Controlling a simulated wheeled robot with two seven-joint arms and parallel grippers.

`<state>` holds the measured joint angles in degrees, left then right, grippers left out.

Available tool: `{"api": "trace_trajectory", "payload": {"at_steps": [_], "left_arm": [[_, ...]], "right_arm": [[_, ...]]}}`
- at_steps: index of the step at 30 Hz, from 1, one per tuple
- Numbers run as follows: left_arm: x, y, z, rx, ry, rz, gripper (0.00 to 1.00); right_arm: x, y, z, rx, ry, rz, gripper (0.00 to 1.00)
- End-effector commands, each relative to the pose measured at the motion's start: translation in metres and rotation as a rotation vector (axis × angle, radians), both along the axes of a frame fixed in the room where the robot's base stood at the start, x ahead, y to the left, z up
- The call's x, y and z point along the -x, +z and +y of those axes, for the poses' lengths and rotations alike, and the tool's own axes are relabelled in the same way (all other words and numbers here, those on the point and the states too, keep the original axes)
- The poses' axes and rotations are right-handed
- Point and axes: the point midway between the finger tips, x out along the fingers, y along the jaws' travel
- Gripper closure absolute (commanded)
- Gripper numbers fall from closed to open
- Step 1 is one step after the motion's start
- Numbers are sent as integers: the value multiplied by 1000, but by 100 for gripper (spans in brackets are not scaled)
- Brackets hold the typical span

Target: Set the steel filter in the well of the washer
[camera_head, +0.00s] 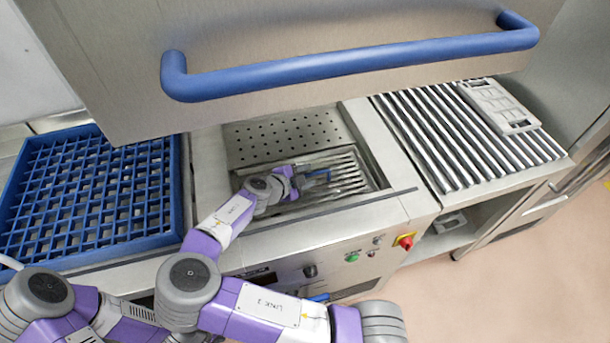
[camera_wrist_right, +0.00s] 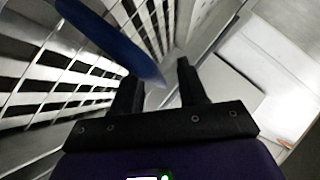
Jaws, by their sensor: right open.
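The washer's well (camera_head: 365,150) is a steel recess with a perforated plate (camera_head: 285,135) at its back. What looks like the steel filter, a slatted metal piece (camera_head: 348,180), lies at the well's front right; I cannot tell whether it is fully seated. A blue handle (camera_head: 318,174) stands above it. My right gripper (camera_head: 296,176) is open, low in the well beside this handle. In the right wrist view, the handle (camera_wrist_right: 115,42) slants towards the gap between the open fingers (camera_wrist_right: 158,85), with dark slots (camera_wrist_right: 45,95) beyond. My left gripper is not in view.
The raised steel hood (camera_head: 330,90) with its blue bar (camera_head: 350,67) hangs over the well. A blue grid rack (camera_head: 90,190) stands at left. A ribbed roller shelf (camera_head: 440,135) at right carries a grey mould plate (camera_head: 497,105). Controls with a red knob (camera_head: 405,242) are on the front.

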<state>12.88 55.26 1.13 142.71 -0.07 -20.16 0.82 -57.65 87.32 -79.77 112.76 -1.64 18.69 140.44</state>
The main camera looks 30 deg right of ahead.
Motion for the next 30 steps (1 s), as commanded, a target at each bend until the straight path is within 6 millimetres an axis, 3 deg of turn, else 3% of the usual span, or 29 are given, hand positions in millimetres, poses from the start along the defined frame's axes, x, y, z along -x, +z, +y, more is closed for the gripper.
{"api": "trace_trajectory", "payload": {"at_steps": [6, 21, 30], "left_arm": [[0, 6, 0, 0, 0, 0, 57], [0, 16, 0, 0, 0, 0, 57], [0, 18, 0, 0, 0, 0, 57]], "right_arm": [[0, 5, 0, 0, 0, 0, 58], [27, 51, 84, 1, 4, -2, 58], [33, 60, 101, 0, 0, 0, 58]]}}
